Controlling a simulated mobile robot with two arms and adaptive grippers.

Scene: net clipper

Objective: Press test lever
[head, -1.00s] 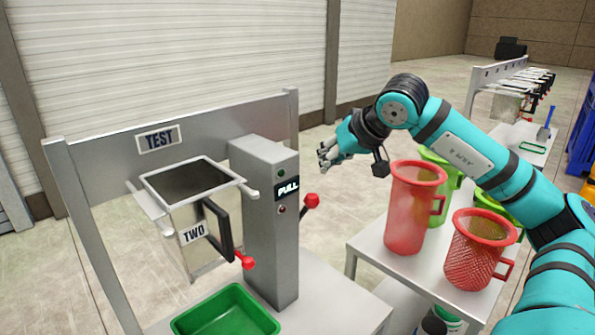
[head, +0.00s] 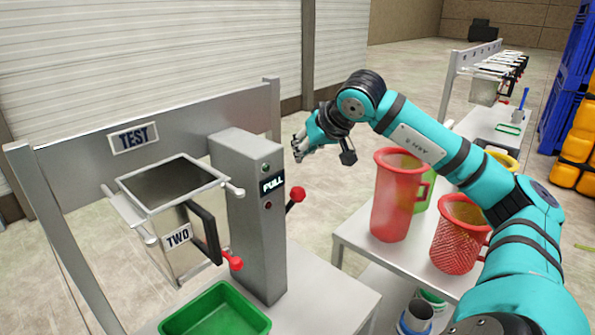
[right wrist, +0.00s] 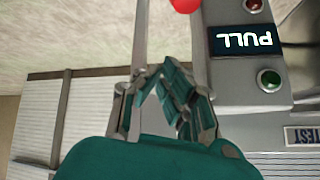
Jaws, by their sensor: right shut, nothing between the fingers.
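The test lever is a short dark rod with a red ball knob (head: 297,194). It sticks out at a slant from the right side of the grey column (head: 256,225). In the right wrist view the red knob (right wrist: 185,4) is at the top edge, partly cut off. My right gripper (head: 299,147) is shut and empty. In the head view it appears above the knob and beside the column's top, apart from the knob. In the right wrist view its fingers (right wrist: 168,75) point towards the column's side. My left gripper is in neither view.
A lit PULL display (right wrist: 246,40) is on the column. A clear bin (head: 178,255) marked TWO hangs on the TEST frame, with another red knob (head: 232,260). A green tray (head: 215,312) sits below.

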